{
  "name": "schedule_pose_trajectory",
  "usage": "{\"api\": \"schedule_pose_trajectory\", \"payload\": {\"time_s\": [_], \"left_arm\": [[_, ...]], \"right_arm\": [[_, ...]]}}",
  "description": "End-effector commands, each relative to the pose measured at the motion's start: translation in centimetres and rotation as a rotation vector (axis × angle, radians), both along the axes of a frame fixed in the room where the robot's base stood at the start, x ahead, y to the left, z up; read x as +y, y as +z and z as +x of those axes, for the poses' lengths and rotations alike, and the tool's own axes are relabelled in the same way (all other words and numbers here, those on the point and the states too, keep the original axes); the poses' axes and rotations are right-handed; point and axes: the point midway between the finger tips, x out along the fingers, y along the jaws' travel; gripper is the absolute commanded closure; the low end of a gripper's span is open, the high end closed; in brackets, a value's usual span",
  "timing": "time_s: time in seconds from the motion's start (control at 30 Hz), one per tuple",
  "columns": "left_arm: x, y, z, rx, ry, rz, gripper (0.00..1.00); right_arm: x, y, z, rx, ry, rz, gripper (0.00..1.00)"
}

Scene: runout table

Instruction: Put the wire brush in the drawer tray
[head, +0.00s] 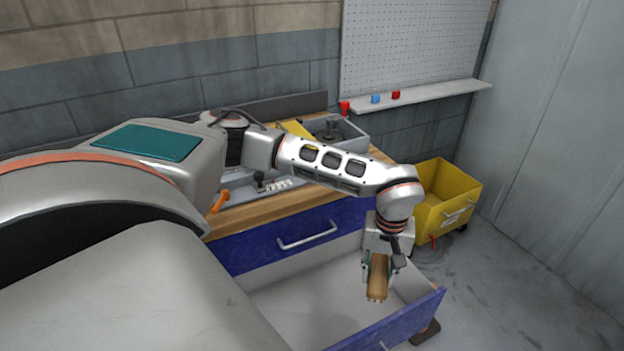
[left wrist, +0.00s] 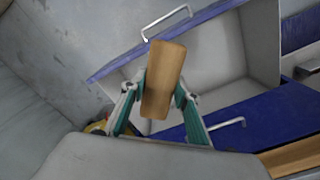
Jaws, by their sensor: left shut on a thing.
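The wire brush (head: 377,278) has a wooden back and hangs from my left gripper (head: 380,262). My left gripper is shut on it, and the brush's wooden back also shows between the fingers in the left wrist view (left wrist: 163,80). The open drawer tray (head: 310,300) has pale inner walls and a blue front. The brush is over the right part of the tray, and I cannot tell how high it is above the tray floor. The visible tray floor looks empty. My right gripper does not show in either view.
A wooden bench top (head: 270,208) with a grey bin (head: 345,135) stands behind the drawer. A closed blue drawer front (head: 280,240) lies under the bench top. A yellow cart (head: 447,195) stands at the right. Small red and blue things sit on the wall shelf (head: 430,97).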

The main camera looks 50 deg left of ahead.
Motion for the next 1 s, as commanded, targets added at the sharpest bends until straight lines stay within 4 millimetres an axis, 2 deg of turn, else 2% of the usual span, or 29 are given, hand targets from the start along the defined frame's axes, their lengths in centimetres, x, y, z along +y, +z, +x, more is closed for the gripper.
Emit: {"api": "schedule_pose_trajectory", "payload": {"time_s": [0.03, 0.3, 0.6, 0.8, 1.0], "left_arm": [[0.7, -1.7, 0.7, 0.001, 0.13, -0.001, 0.9], [4.6, -7.0, 3.3, 0.007, 0.869, 0.002, 0.9], [9.9, -14.2, 4.7, 0.01, 1.653, 0.01, 0.9], [12.7, -17.9, 4.8, 0.006, 2.048, 0.008, 0.9], [14.1, -19.4, 4.9, 0.001, 2.235, 0.001, 0.9]], "right_arm": [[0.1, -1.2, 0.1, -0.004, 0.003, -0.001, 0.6], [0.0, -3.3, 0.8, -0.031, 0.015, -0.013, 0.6], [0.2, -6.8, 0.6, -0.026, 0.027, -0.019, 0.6], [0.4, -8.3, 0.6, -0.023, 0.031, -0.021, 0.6], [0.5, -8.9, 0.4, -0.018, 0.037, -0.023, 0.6]]}}
